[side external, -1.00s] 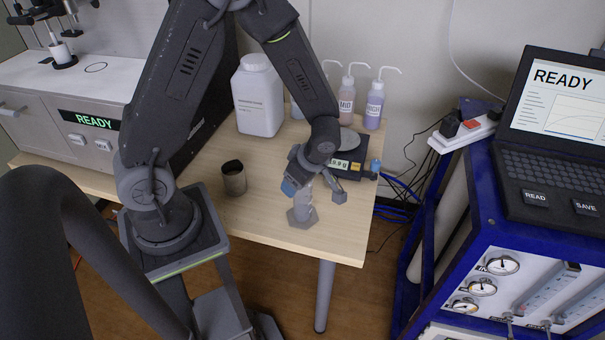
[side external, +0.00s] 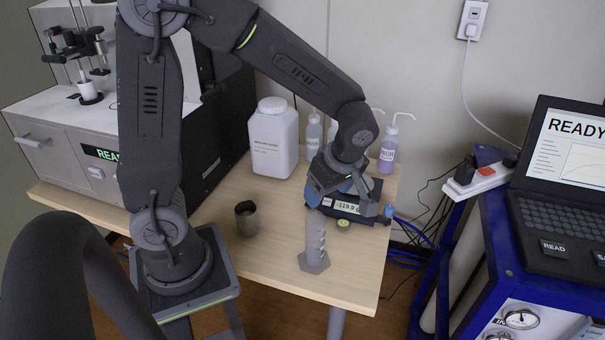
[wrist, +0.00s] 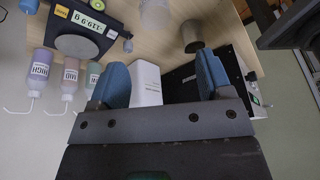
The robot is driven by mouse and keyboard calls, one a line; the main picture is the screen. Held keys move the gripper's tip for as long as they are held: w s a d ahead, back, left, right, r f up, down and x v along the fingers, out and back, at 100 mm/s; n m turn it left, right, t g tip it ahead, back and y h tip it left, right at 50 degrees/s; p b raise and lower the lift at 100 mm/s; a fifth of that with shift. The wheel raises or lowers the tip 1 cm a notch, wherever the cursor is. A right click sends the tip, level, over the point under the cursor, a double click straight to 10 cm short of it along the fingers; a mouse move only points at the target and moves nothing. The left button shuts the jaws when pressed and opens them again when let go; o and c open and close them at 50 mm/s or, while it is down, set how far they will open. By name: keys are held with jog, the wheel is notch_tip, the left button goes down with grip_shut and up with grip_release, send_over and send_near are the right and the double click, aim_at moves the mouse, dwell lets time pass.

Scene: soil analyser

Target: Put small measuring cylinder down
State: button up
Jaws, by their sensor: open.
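The small measuring cylinder (side external: 316,243), grey and translucent with a hexagonal base, stands upright on the wooden table near its front edge. A pale shape at the top of the wrist view may be the cylinder; I cannot tell surely.
The balance (side external: 350,208) reads about -119.9 g behind the cylinder. A metal cup (side external: 246,219) stands left, a white jar (side external: 272,140) and wash bottles (side external: 388,150) at the back. Table between cup and cylinder is clear.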

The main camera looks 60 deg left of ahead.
jog(key=s+d+r+m+t+h, duration=0.3)
jog(key=s+r+m+t, duration=0.3)
jog(key=m, duration=1.4)
jog(key=s+r, duration=0.4)
jog(key=r, duration=0.1)
jog(key=shift+s+r+t+h, duration=0.25)
jog(key=shift+s+t+h, duration=0.05)
